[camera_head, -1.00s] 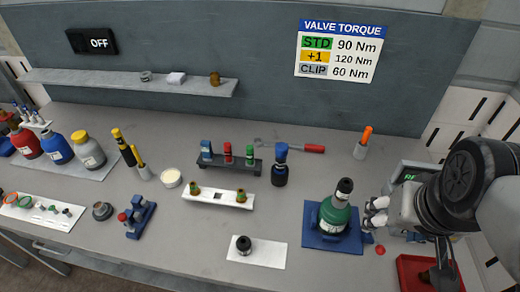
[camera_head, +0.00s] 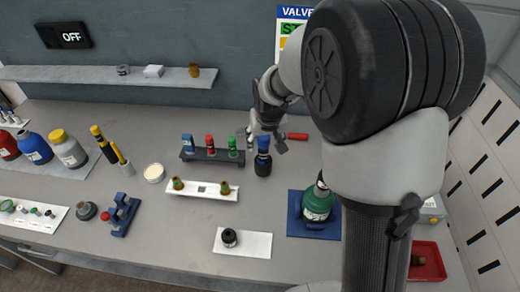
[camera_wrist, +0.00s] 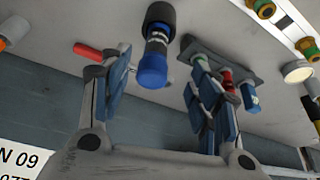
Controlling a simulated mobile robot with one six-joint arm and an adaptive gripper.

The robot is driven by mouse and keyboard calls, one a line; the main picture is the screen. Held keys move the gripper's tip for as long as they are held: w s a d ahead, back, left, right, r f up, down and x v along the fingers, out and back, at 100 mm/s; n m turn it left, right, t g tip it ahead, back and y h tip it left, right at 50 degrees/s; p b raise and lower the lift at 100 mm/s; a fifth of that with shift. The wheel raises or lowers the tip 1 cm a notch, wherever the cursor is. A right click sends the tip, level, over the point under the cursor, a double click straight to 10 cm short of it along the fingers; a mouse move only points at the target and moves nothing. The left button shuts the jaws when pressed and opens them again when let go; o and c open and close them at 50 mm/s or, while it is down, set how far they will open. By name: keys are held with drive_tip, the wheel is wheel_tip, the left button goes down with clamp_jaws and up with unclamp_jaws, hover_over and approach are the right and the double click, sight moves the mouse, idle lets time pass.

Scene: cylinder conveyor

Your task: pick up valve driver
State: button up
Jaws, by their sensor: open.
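The likely valve driver is an upright black tool with a blue top (camera_head: 263,156), standing on the grey bench right of the dark rack. In the wrist view its blue end (camera_wrist: 152,72) lies between my fingers, with its dark end (camera_wrist: 159,14) farther up the picture. My gripper (camera_head: 265,139) is open around the blue top's level, and I see no contact. In the wrist view my gripper (camera_wrist: 158,60) has one finger on each side of the tool, with gaps on both sides.
The dark rack (camera_head: 212,154) with blue, red and green pieces stands close to the left finger. A red-handled tool (camera_head: 297,136) lies just to the right. A green cylinder (camera_head: 318,203) on a blue base stands nearer, partly hidden by my arm. A white tray (camera_head: 201,189) lies front left.

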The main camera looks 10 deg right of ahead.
sight(263, 148)
drive_tip(key=b+x, duration=0.1)
drive_tip(key=x, duration=0.5)
drive_tip(key=shift+w+f, duration=0.15)
drive_tip(key=x, duration=0.1)
drive_tip(key=b+x, duration=0.1)
drive_tip(key=x, duration=0.3)
drive_tip(key=shift+w+d+b, duration=0.25)
drive_tip(key=shift+d+b, duration=0.05)
drive_tip(key=shift+d, duration=0.05)
drive_tip(key=shift+c, duration=0.3)
clamp_jaws()
